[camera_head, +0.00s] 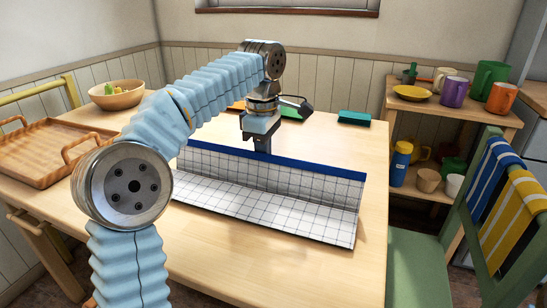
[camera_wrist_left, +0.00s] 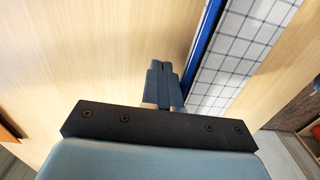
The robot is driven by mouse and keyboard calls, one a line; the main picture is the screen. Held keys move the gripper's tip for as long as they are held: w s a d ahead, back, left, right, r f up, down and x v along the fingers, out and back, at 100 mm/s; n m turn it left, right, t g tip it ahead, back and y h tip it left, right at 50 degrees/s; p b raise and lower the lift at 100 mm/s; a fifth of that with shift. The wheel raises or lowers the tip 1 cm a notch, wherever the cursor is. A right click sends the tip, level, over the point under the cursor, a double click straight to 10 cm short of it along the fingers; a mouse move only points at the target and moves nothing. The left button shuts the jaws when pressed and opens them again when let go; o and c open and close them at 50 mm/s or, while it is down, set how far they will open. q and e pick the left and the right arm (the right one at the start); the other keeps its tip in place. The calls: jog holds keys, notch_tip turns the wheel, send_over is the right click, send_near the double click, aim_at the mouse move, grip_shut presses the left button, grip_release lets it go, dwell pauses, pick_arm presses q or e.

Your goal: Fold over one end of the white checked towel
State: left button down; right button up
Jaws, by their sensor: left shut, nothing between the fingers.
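The white checked towel (camera_head: 265,203) is on the table in the head view. Its near part lies flat, and its far part stands up like a low wall with a blue band (camera_head: 315,168) along the top edge. My left gripper (camera_head: 262,147) points down at that blue edge, left of its middle. In the left wrist view the fingers (camera_wrist_left: 163,70) are together and empty, close beside the towel (camera_wrist_left: 232,52). I cannot tell whether they touch it. My right gripper is not in view.
A wooden tray (camera_head: 38,150) and a bowl (camera_head: 117,98) stand on the left. A teal block (camera_head: 354,118) lies behind the towel. Shelves with mugs and a green chair (camera_head: 425,255) are on the right. The table front is clear.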

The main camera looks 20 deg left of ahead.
aim_at(258, 176)
pick_arm(q)
jog(key=shift+s+d+b, duration=0.1)
jog(key=shift+s+b, duration=0.75)
jog(key=shift+s, duration=0.85)
jog(key=shift+w+r+p, duration=0.2)
jog(key=shift+w+p, duration=0.25)
jog(key=shift+p, duration=0.25)
jog(key=shift+w+p, duration=0.7)
jog(key=shift+p, duration=0.15)
jog(key=shift+w, duration=0.25)
jog(key=shift+w+f, duration=0.15)
jog(key=shift+f, duration=0.05)
